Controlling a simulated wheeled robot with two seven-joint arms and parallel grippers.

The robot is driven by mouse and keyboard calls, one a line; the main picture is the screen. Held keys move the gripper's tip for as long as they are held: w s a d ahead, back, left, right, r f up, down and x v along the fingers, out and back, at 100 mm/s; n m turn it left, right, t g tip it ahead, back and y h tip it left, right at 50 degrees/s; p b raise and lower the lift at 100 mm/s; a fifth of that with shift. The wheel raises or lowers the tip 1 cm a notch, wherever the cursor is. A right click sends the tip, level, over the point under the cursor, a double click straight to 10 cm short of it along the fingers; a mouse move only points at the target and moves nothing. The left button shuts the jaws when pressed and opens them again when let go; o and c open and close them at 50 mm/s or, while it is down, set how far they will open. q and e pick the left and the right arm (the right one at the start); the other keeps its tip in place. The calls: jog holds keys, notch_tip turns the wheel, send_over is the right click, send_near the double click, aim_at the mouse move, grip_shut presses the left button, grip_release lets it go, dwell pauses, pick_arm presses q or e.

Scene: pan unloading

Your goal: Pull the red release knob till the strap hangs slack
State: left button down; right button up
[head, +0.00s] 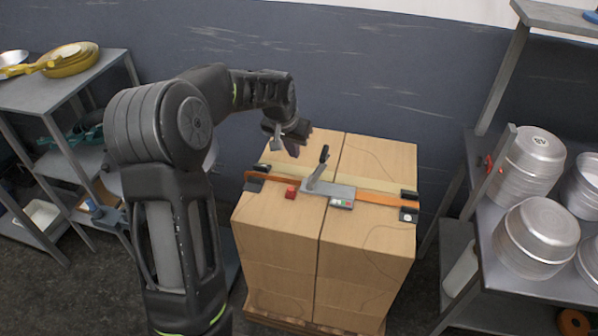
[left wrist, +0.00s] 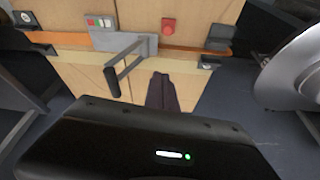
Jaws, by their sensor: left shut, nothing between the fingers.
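The red release knob (head: 291,192) sits on top of the stacked cartons, beside the grey buckle (head: 320,190) with its upright black-tipped lever. It also shows in the left wrist view (left wrist: 168,26). The orange strap (head: 380,198) runs straight and flat across the carton tops to dark corner pieces; no sag shows. My left gripper (head: 288,142) is shut and empty, above and behind the knob, apart from it. Its closed fingers (left wrist: 162,92) point at the carton tops in the wrist view. My right gripper is not in view.
The cartons (head: 275,240) stand on a wooden pallet. A pale band (head: 372,183) crosses them behind the strap. A rack with metal pans (head: 541,232) is at right, and shelves with yellow pans (head: 70,60) are at left. The lever stands close to my left gripper.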

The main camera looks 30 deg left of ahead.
pick_arm(q)
jog(key=p, duration=0.1)
send_over(293, 193)
jog(key=w+a, duration=0.1)
jog(key=w, duration=0.4)
jog(key=f, duration=0.9)
jog(key=shift+s+a, duration=0.2)
jog(key=s, duration=0.1)
jog(key=s+p, duration=0.1)
jog(key=s, duration=0.1)
jog(key=shift+d+f, duration=0.3)
jog(key=shift+f, duration=0.05)
jog(key=shift+s+f+p, duration=0.25)
jog(key=shift+s+p, duration=0.05)
jog(key=shift+s, duration=0.05)
jog(key=shift+d, duration=0.1)
